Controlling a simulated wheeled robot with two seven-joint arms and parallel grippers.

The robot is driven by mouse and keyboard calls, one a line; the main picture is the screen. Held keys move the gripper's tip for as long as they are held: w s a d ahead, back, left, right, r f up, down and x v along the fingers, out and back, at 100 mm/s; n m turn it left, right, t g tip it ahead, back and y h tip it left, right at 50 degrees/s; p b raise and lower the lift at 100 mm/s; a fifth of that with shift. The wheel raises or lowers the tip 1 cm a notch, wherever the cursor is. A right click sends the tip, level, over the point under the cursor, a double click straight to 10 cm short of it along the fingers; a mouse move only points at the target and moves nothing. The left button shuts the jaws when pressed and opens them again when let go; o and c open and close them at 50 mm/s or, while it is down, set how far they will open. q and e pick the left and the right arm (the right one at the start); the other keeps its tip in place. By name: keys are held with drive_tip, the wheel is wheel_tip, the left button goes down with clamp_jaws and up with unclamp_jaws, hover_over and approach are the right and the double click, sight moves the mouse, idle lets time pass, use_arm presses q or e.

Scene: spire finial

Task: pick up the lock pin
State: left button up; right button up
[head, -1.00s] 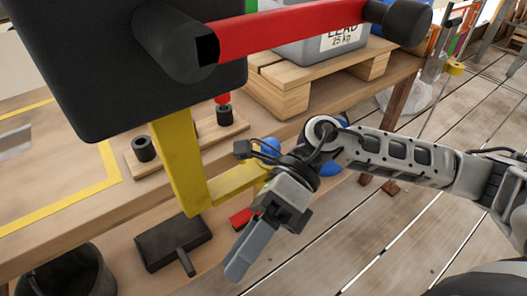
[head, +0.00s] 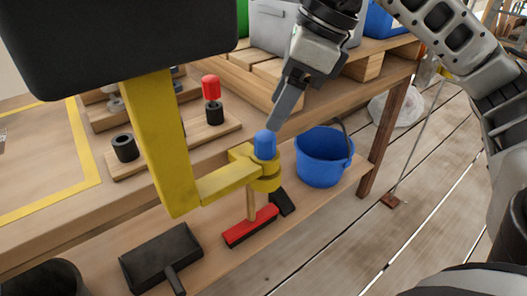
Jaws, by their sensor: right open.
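Two pin-like pieces show, and I cannot tell which is the lock pin. A red-headed piece (head: 211,88) stands upright at a black collar (head: 214,113) on a wooden strip on the bench. A blue cylinder (head: 265,145) stands upright in the round end of a yellow bracket (head: 228,180). My right gripper (head: 284,108) is open and points down and left. Its fingertips appear just above the blue cylinder in the picture, with nothing visible between them. My left gripper is not in view.
A large dark block (head: 110,40) fills the upper left and hides part of the bench. An empty-looking black collar (head: 124,148) sits on the strip.

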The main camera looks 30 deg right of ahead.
sight(266, 134)
drive_tip(key=b+x, duration=0.1)
drive_tip(key=x, duration=0.5)
drive_tip(key=shift+a+f+b, duration=0.1)
drive_tip(key=shift+f+b, duration=0.25)
drive_tip(key=shift+f, duration=0.05)
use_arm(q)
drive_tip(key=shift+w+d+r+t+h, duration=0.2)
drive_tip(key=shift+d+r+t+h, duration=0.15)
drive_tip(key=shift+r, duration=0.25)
use_arm(e)
drive_tip(key=c, duration=1.1)
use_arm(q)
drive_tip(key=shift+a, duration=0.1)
use_arm(e)
drive_tip(key=shift+o, duration=0.2)
